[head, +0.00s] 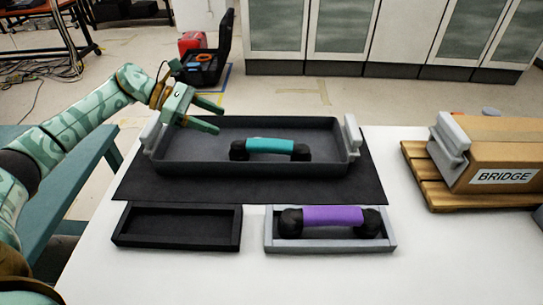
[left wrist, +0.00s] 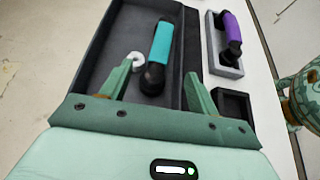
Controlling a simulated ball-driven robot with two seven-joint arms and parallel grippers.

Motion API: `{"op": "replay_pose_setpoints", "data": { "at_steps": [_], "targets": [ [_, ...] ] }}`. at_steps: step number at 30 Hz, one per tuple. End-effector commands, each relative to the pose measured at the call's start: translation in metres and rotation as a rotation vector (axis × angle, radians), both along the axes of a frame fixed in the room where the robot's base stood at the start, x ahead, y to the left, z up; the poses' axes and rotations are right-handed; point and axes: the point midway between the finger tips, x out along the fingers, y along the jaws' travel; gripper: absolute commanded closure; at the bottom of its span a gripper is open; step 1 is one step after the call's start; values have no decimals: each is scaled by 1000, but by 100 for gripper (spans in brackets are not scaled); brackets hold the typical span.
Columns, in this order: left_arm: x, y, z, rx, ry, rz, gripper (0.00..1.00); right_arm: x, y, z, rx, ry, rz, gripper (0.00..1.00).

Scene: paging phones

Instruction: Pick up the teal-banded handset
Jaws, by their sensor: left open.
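The teal-banded handset (head: 270,146), with black ends, lies in the dark tray (head: 340,168). It also shows in the left wrist view (left wrist: 162,42), ahead of and between the fingers. My left gripper (head: 213,115) is open and empty, over the left end of the tray and left of the handset, not touching it. In the left wrist view its two fingers (left wrist: 158,72) are spread apart. My right gripper is in neither view.
A purple-banded handset (head: 332,216) lies in a grey cradle (head: 271,240) in front. An empty black cradle (head: 178,243) is to its left. The tray has upright grey handles (head: 352,137). A box marked BRIDGE (head: 505,150) stands on a wooden pallet (head: 425,180) at right.

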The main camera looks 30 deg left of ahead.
Motion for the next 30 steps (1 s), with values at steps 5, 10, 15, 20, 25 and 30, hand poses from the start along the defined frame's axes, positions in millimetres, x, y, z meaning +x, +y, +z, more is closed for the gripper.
{"op": "replay_pose_setpoints", "data": {
  "at_steps": [5, 10, 15, 20, 25, 30],
  "targets": [
    [17, -38, -22, -4, -1, -4, 39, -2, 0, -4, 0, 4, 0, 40],
    [29, -61, -37, -2, -1, -2, 39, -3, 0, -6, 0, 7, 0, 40],
    [33, -72, -43, -2, 0, -2, 39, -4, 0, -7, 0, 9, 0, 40],
    [39, -92, -59, -2, 0, -4, 39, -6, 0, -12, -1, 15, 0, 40],
    [47, -108, -68, -2, 0, -2, 39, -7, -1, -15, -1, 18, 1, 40],
    [49, -110, -68, 0, -1, 0, 39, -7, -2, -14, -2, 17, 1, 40]
  ]
}}
